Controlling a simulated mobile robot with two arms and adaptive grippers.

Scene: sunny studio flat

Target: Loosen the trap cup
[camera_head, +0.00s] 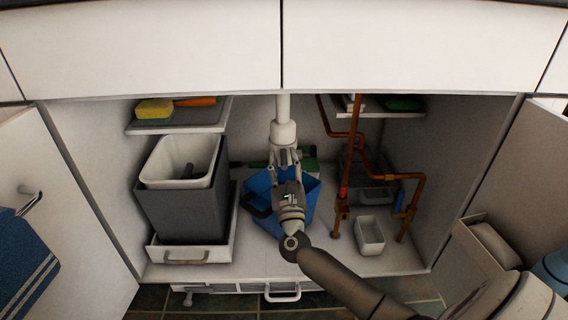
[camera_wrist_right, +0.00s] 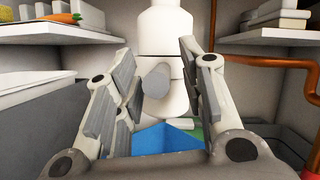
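The white trap (camera_head: 283,132) hangs from the sink pipe in the middle of the open cabinet. In the right wrist view its lower part, the trap cup (camera_wrist_right: 168,104), is a white cylinder below a seam, with a grey stub in front. My right gripper (camera_head: 286,163) reaches in from the front at the cup's height. In the right wrist view the right gripper (camera_wrist_right: 158,60) has its fingers spread, one on each side of the cup. A gap shows at the left finger; contact at the right finger cannot be told. My left gripper is not in view.
A blue bucket (camera_head: 302,207) stands below the trap. A grey bin (camera_head: 185,213) with a white liner is at left, copper pipes (camera_head: 358,140) and a small white box (camera_head: 369,236) at right. Shelves flank the trap on both sides; the cabinet doors are open.

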